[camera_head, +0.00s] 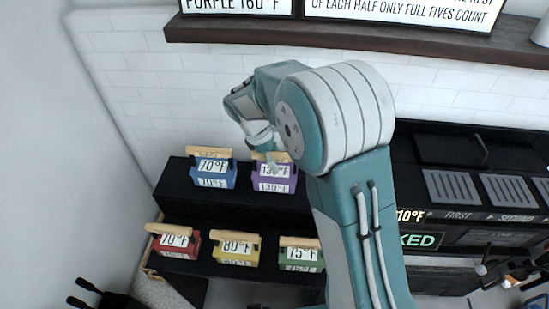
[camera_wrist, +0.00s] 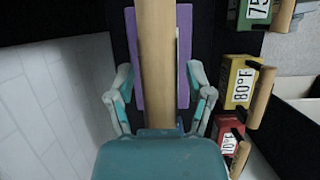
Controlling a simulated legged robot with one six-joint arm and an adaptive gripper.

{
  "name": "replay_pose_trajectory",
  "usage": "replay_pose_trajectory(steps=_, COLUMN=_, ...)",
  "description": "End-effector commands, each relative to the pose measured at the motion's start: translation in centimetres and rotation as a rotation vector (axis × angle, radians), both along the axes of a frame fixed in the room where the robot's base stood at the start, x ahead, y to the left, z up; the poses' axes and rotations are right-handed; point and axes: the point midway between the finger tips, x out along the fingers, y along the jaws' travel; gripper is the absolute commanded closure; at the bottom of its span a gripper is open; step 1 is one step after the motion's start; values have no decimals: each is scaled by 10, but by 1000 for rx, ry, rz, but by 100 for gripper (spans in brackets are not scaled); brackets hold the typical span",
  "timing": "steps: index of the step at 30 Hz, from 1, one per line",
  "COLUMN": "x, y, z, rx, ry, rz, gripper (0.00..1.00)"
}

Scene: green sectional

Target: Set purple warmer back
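The purple warmer (camera_head: 272,184) sits on the upper black shelf, right of the blue warmer, and its label reads 130°F. Its wooden handle is partly hidden behind my gripper (camera_head: 270,163) in the head view. In the wrist view, the purple warmer (camera_wrist: 185,60) lies behind its long wooden handle (camera_wrist: 157,65). My gripper (camera_wrist: 160,98) has its two fingers spread, one on each side of the handle, with gaps visible between. I cannot tell how deep the fingers reach around the handle.
The blue warmer (camera_head: 213,176) reads 70°F. The lower shelf holds the red (camera_head: 173,246), yellow (camera_head: 235,252) and green (camera_head: 300,258) warmers, reading 70, 80 and 75°F. A wall sign (camera_head: 237,6) reads "PURPLE 160°F". Black equipment with grey grilles (camera_head: 455,188) stands at right.

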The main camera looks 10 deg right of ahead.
Motion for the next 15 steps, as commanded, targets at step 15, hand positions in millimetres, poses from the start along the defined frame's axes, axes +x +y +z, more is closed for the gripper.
replay_pose_trajectory(steps=15, x=5, y=20, z=47, rx=0, ry=-4, rz=2, gripper=33)
